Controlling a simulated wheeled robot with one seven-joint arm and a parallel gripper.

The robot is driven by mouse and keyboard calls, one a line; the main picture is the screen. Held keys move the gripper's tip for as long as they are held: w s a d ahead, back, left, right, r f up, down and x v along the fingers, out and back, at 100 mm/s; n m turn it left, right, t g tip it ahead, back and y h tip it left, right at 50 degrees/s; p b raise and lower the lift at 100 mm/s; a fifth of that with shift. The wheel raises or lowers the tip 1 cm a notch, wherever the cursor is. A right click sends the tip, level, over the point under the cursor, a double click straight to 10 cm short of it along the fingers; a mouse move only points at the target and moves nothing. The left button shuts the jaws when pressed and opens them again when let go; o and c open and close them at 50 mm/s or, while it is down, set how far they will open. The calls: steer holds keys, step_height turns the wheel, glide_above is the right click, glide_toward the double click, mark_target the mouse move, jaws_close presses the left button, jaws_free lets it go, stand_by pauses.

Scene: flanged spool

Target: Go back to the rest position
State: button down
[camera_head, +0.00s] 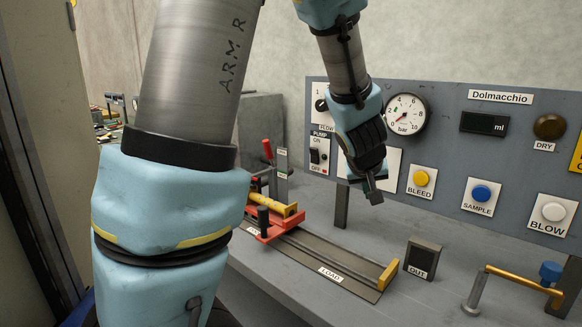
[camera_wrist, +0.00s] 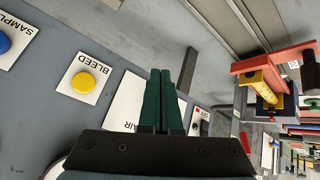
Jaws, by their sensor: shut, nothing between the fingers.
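My gripper (camera_head: 374,194) hangs in front of the panel in the head view, above the bench and apart from it. Its dark fingers are together and hold nothing. In the wrist view my gripper (camera_wrist: 162,74) shows its green fingers side by side, pointing toward the bench. A yellow cylindrical part (camera_head: 285,209) lies at a red carriage (camera_head: 272,226) at the left of the bench. The yellow part (camera_wrist: 262,80) and red carriage (camera_wrist: 278,60) also show at the right of the wrist view. My gripper touches neither.
The grey-blue panel (camera_head: 460,150) carries a gauge (camera_head: 405,114), a yellow BLEED button (camera_head: 421,178), a blue SAMPLE button (camera_head: 481,194) and a white BLOW button (camera_head: 554,212). A LOAD rail (camera_head: 330,273), an OUT block (camera_head: 422,258) and a brass lever (camera_head: 520,278) stand on the bench.

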steer(key=s+a+f+g+y, duration=0.1)
steer(key=s+a+f+g, duration=0.1)
steer(key=a, duration=0.7)
steer(key=s+a+f+g+y, duration=0.1)
steer(key=s+a, duration=0.4)
steer(key=a, duration=0.3)
steer(key=s+a+f+g+y, duration=0.1)
steer(key=s+a, duration=0.3)
steer(key=a, duration=0.5)
steer(key=shift+a+f+g+y, duration=0.35)
steer(key=shift+f+g+y, duration=0.05)
steer(key=shift+f+g, duration=0.45)
